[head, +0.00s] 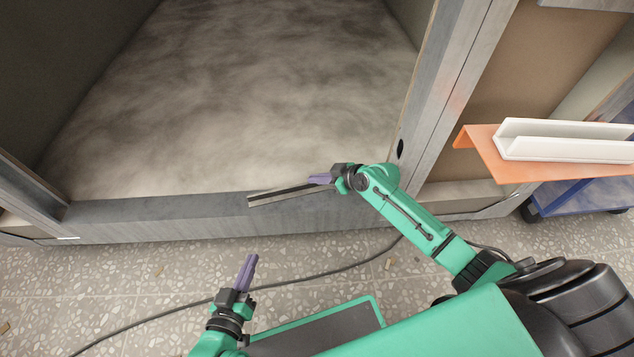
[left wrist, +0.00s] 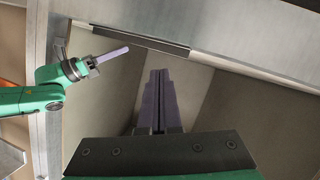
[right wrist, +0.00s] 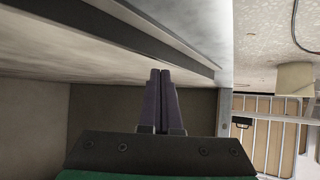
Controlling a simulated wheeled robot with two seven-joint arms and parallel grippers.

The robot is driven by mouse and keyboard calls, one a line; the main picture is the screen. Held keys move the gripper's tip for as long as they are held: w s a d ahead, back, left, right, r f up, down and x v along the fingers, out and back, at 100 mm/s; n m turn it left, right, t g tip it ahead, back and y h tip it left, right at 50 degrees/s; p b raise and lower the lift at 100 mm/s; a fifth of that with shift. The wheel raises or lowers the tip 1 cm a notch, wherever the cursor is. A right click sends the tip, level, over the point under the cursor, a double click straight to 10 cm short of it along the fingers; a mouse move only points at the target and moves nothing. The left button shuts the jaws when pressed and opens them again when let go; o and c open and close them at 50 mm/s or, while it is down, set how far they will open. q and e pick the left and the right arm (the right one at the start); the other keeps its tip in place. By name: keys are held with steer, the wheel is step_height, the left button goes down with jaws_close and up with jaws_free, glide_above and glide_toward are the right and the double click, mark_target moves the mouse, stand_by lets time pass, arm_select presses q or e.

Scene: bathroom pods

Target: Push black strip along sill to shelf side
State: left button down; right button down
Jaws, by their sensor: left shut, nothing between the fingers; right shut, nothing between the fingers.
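The black strip (head: 285,195) lies along the front sill (head: 150,217) of the pod, slightly slanted to the sill in the head view. It also shows in the left wrist view (left wrist: 140,40) and, as a long dark bar, in the right wrist view (right wrist: 160,35). My right gripper (head: 312,179) is shut and empty, its purple fingers pointing left at the strip's right end. Whether they touch the strip I cannot tell. Its arm hides part of the sill to the right. My left gripper (head: 254,257) is shut and empty, in front of the sill and apart from the strip.
An orange shelf (head: 480,150) carrying a white channel piece (head: 560,145) juts out at the right. A grey upright post (head: 440,100) edges the pod opening there. A dark cable (head: 330,270) crosses the speckled floor. The sill left of the strip is clear.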

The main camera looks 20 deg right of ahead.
steer(key=shift+s+f+b, duration=0.1)
steer(key=shift+f+b, duration=0.4)
steer(key=shift+f, duration=0.15)
arm_select(q)
steer(key=w+r+t, duration=0.4)
steer(key=w+r, duration=0.4)
steer(key=r, duration=0.3)
steer(key=shift+a+r+h, duration=0.35)
steer(key=shift+r+h, duration=0.05)
